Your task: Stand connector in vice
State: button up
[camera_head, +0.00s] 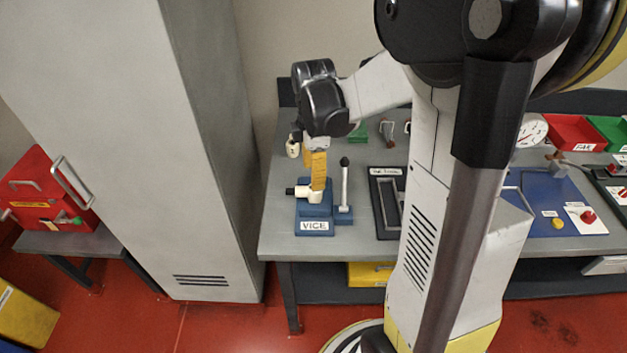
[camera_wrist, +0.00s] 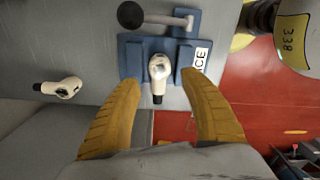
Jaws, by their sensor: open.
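The blue vice (camera_head: 314,212) stands near the left front of the bench; it also shows in the wrist view (camera_wrist: 131,58). A cream elbow-shaped connector (camera_wrist: 160,67) sits between its two jaws, with the black end pointing left in the head view (camera_head: 302,191). I cannot tell whether the jaws touch it. The vice lever (camera_head: 344,185) stands upright with a black knob. My gripper (camera_wrist: 159,78) is open above the vice. Its orange fingers are spread on either side of the connector; contact is not clear.
A second cream connector (camera_wrist: 66,88) lies on the bench behind the vice. A dark framed tray (camera_head: 376,215) is right of the vice. A tall grey cabinet (camera_head: 210,130) stands left of the bench (camera_head: 270,235). Bare bench shows between the vice and the second connector.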

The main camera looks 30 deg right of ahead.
notch_tip(320, 180, up, 7)
jog(key=p, duration=0.2)
jog(key=s+a+r+m+t, duration=0.2)
jog(key=s+a+m+t, duration=0.1)
jog(key=s+a+m, duration=0.2)
jog(key=s+a+r+m+t, duration=0.3)
jog(key=s+a+m+t, duration=0.1)
jog(key=a+m, duration=0.4)
jog(key=shift+s+a+r+m, duration=0.3)
jog(key=shift+s+m, duration=0.3)
jog(key=shift+s, duration=0.3)
jog(key=shift+d, duration=0.1)
